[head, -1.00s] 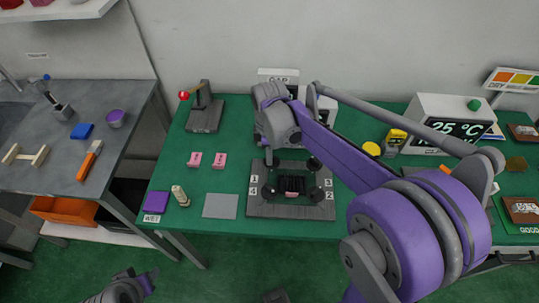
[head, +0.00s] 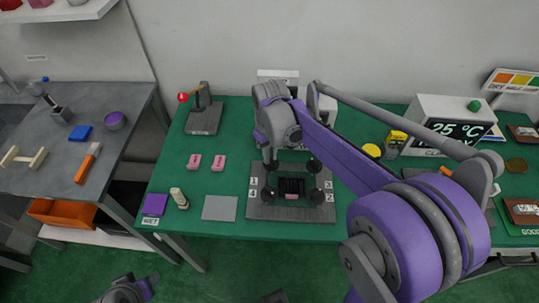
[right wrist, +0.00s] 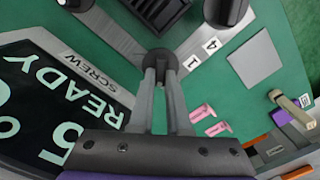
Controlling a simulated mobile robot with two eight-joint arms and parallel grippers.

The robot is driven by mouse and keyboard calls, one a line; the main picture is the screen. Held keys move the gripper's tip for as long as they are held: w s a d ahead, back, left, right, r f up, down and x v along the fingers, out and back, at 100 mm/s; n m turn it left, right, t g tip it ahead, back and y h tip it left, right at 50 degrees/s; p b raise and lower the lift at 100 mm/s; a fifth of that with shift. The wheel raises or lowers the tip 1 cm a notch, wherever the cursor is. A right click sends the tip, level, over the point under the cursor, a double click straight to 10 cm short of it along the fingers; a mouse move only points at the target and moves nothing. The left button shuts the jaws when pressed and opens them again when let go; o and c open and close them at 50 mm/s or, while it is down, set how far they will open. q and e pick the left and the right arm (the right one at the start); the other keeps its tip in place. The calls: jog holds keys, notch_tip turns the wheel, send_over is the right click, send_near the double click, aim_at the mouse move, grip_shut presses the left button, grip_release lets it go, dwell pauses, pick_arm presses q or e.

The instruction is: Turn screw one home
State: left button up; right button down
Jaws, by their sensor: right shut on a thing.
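The grey fixture plate (head: 262,211) lies on the green table, with several black round screw knobs around a ribbed dark block (head: 291,186). My right gripper (head: 270,164) reaches down to the far left knob. In the right wrist view, its fingers (right wrist: 159,68) are shut on this black knob (right wrist: 157,57). Whether the knob is turned fully in does not show.
The display (right wrist: 38,107) reading SCREW and READY stands behind the fixture. Pink pieces (head: 219,163), a grey mat (head: 220,207) and a lever fixture (head: 204,119) stand to the left. A pink piece (head: 291,197) shows at the dark block's front.

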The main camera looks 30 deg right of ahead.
jog(key=m, duration=0.4)
jog(key=shift+d+m, duration=0.2)
jog(key=shift+m, duration=0.1)
jog(key=m, duration=0.3)
jog(key=shift+d+m, duration=0.1)
jog(key=shift+m, duration=0.3)
jog(key=m, duration=0.4)
jog(key=shift+s+d, duration=0.1)
jog(key=shift+s, duration=0.05)
jog(key=shift+s+m+b, duration=0.1)
jog(key=shift+m+b, duration=0.2)
jog(key=shift+m, duration=1.9)
jog(key=c, duration=0.9)
grip_release()
jog(key=shift+r, duration=0.1)
